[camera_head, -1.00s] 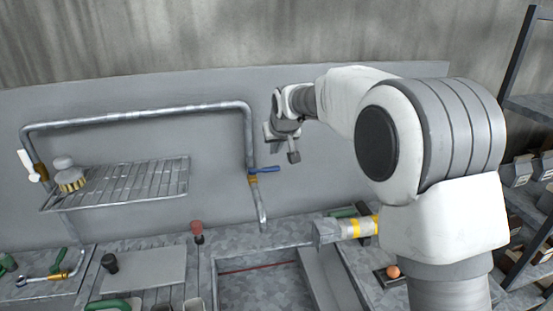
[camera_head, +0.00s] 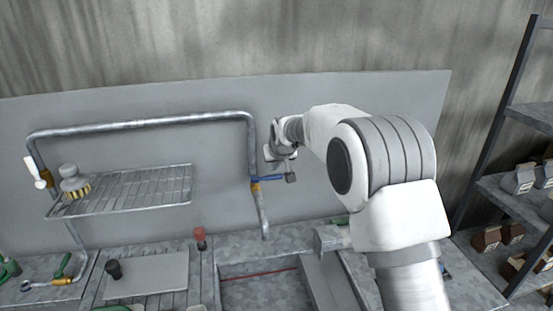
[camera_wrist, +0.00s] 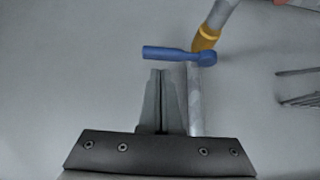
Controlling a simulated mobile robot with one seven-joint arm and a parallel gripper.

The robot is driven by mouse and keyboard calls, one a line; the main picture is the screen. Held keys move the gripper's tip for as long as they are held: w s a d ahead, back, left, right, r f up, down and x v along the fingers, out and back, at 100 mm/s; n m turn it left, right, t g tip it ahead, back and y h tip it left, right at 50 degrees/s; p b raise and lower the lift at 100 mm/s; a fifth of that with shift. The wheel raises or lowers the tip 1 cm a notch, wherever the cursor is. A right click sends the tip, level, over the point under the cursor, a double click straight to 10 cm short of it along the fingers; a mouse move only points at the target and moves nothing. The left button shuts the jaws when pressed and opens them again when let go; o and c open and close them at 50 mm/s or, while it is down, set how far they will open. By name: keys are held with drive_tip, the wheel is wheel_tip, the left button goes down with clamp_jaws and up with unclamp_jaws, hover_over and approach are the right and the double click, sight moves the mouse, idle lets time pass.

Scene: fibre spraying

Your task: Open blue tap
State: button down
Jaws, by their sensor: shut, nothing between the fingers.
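The blue tap (camera_head: 268,178) has a blue lever handle on a brass fitting of the grey pipe on the back panel. Its lever points to the right, crosswise to the pipe, in the head view. In the wrist view the blue tap (camera_wrist: 178,54) lies just beyond the fingertips, its lever running left from the brass fitting. My gripper (camera_wrist: 160,76) is shut and empty, fingers together and pointing at the lever. In the head view my gripper (camera_head: 288,176) is beside the lever's right end; whether they touch I cannot tell.
The grey pipe (camera_head: 252,145) runs down the panel through the tap. A wire rack (camera_head: 135,188) with a brush (camera_head: 72,182) hangs at left. A red-topped item (camera_head: 200,238) stands on the counter below. A shelf unit (camera_head: 515,205) stands at right.

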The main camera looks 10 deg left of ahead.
sight(276, 179)
drive_tip(key=shift+x, duration=1.4)
drive_tip(key=shift+s+d+f+m+h+b, duration=0.1)
drive_tip(key=shift+s+d+m+h+b, duration=0.05)
drive_tip(key=shift+s+m+h+b, duration=0.35)
drive_tip(key=m+b, duration=0.1)
drive_tip(key=s+m+h+b, duration=0.1)
drive_tip(key=shift+d+f+m+t+h, duration=0.2)
drive_tip(key=shift+m+t+h, duration=0.1)
drive_tip(key=shift+m+t, duration=0.1)
drive_tip(key=m+h, duration=0.1)
drive_tip(key=s+m+b, duration=0.1)
drive_tip(key=shift+s+d+r+m+h+b, duration=0.1)
drive_tip(key=shift+s+r+m+h+b, duration=0.05)
drive_tip(key=shift+s+m+h+b, duration=0.2)
drive_tip(key=shift+s+a+r+m+g+h+p, duration=0.1)
drive_tip(key=shift+s+a+m+g+h+p, duration=0.35)
drive_tip(key=shift+s+m+h+p, duration=0.75)
drive_tip(key=shift+s+a+m+g+h+p, duration=0.45)
drive_tip(key=shift+m+p, duration=0.3)
drive_tip(key=shift+m, duration=1.1)
drive_tip(key=shift+s+a+r+m+g+h+p, duration=0.1)
drive_tip(key=shift+s+a+m+g+h+p, duration=0.2)
drive_tip(key=shift+s+m+g+h+p, duration=0.85)
drive_tip(key=shift+w+a+m+t+y, duration=0.15)
drive_tip(key=shift+w+m+t+y, duration=0.15)
drive_tip(key=shift+t, duration=0.25)
